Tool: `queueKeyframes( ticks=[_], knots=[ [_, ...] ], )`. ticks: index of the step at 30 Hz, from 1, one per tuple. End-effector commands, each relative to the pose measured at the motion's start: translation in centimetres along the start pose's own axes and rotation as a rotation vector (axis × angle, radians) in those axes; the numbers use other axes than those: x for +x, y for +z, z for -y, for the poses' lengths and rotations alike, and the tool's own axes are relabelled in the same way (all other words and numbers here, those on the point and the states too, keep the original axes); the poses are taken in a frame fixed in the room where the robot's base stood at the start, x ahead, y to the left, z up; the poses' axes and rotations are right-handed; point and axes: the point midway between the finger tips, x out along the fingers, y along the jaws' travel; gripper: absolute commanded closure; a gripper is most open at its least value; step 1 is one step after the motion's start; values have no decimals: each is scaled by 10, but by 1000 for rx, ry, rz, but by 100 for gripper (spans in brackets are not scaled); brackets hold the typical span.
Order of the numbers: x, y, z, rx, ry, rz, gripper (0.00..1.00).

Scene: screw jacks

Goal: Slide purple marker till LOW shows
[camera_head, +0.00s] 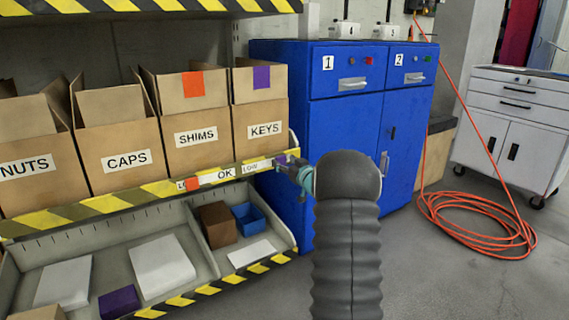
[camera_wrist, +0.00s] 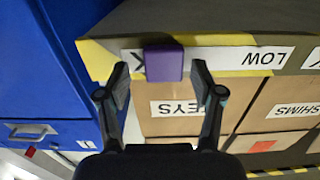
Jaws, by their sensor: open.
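The purple marker (camera_head: 281,159) sits on the label strip (camera_head: 257,167) at the shelf's front edge below the KEYS box. The wrist view, upside down, shows the purple marker (camera_wrist: 164,63) on the white strip (camera_wrist: 230,59), with LOW readable to its right and part of a K at its left. My gripper (camera_wrist: 159,76) is open, with one finger on each side of the marker and visible gaps to both. In the head view my gripper (camera_head: 299,175) is at the shelf's right end, partly hidden by my arm.
An orange marker (camera_head: 192,183) sits on the strip below the SHIMS box (camera_head: 197,136), next to OK. The KEYS box (camera_head: 261,129) stands above the purple marker. A blue cabinet (camera_head: 345,130) stands close to the shelf's right end. An orange hose (camera_head: 475,228) lies on the floor.

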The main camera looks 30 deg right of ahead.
Motion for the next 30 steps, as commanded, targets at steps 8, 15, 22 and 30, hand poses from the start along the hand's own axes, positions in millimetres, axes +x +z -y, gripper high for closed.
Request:
queueKeyframes(
  ticks=[8,15,22,30],
  knots=[
    [-40,-1,-2,-1,3,1,33],
    [-86,-1,-1,0,2,-1,33],
    [-112,-1,0,-1,1,-1,33],
    [-118,0,0,0,0,0,33]
  ],
)
